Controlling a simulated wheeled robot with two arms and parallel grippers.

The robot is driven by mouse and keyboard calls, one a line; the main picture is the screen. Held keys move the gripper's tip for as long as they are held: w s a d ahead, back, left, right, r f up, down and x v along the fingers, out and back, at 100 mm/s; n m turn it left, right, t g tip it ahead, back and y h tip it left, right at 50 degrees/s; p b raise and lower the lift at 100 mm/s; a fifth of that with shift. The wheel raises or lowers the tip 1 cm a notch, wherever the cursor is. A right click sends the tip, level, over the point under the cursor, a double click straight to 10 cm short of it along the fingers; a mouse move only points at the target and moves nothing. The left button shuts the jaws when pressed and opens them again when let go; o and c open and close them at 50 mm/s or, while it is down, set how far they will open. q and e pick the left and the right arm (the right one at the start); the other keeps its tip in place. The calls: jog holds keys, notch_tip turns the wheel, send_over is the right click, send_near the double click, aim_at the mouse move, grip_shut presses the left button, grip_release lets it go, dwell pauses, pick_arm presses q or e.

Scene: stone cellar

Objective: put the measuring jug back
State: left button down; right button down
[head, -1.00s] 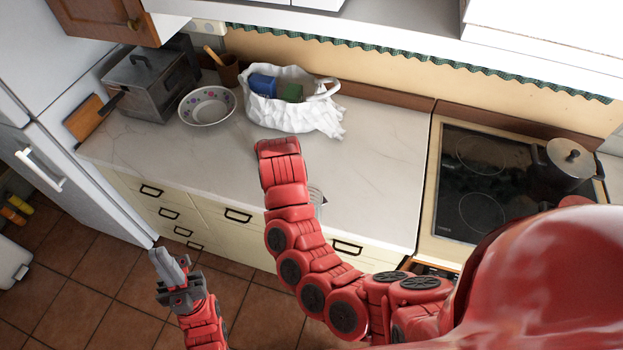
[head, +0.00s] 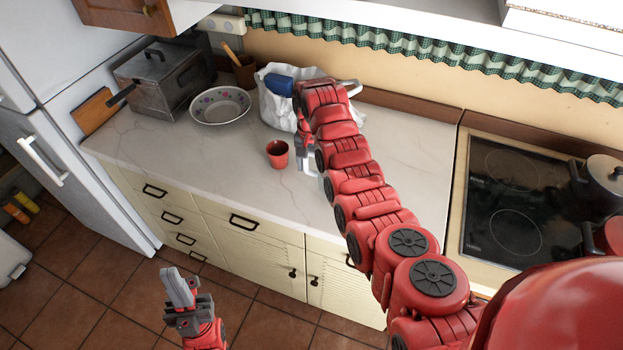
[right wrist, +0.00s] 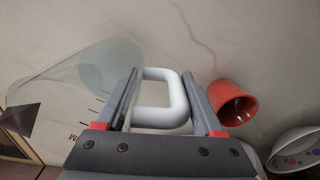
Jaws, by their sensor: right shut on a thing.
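The measuring jug (right wrist: 75,80) is clear, with printed marks and a white handle (right wrist: 165,100). In the right wrist view my right gripper (right wrist: 167,85) has its fingers on either side of that handle, shut on it. I cannot tell whether the jug's base touches the counter. In the head view my right gripper (head: 303,150) is over the middle of the counter, and the arm hides most of the jug. My left gripper (head: 178,287) is empty, low over the floor in front of the drawers, its fingers looking together.
A red cup (head: 277,155) stands close left of my right gripper. A patterned bowl (head: 220,105), a metal box (head: 160,80) and a white bag (head: 272,108) stand behind. A dark hob (head: 505,200) with a pot (head: 605,185) is right. The counter's front left (head: 180,150) is clear.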

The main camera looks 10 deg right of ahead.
aim_at(311, 171)
jog(key=shift+f+p, duration=0.15)
jog(key=shift+p, duration=0.3)
jog(key=shift+f+p, duration=0.65)
jog(key=shift+f, duration=0.85)
jog(key=shift+f, duration=0.15)
grip_release()
